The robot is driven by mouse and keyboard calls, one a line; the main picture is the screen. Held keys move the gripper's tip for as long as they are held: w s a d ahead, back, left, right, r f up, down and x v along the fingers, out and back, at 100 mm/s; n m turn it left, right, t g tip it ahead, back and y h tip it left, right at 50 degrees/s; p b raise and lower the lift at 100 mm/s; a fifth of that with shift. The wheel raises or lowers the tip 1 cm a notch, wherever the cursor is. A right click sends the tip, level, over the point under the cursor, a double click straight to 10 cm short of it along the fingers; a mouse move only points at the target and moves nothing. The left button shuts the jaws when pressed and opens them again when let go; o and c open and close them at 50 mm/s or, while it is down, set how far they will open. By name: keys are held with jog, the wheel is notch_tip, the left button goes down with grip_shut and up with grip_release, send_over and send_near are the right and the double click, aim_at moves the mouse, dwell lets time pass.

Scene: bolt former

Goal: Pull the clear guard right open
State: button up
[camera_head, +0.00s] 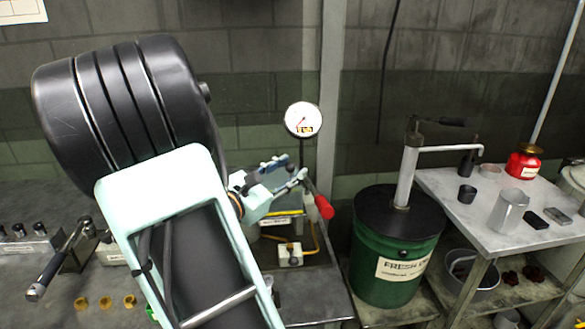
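I cannot make out the clear guard with certainty; no see-through panel stands out. A bench-top station (313,266) with a yellow-edged block stands on the bench right of centre, partly hidden behind my gripper. A red handle (323,207) sticks out at its upper right. My gripper (295,166) is in front of the station, at the upper left of the red handle. Its two fingers look apart, with a small gap and nothing clear between them. Whether a finger touches the handle I cannot tell.
A round dial gauge (303,119) stands behind the station. A green drum (395,262) with a hand pump is to the right. Further right is a table (457,203) with a metal jug (508,212) and red can (524,161).

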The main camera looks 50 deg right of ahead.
jog(key=s+a, duration=0.1)
jog(key=a, duration=0.9)
jog(key=shift+a, duration=0.2)
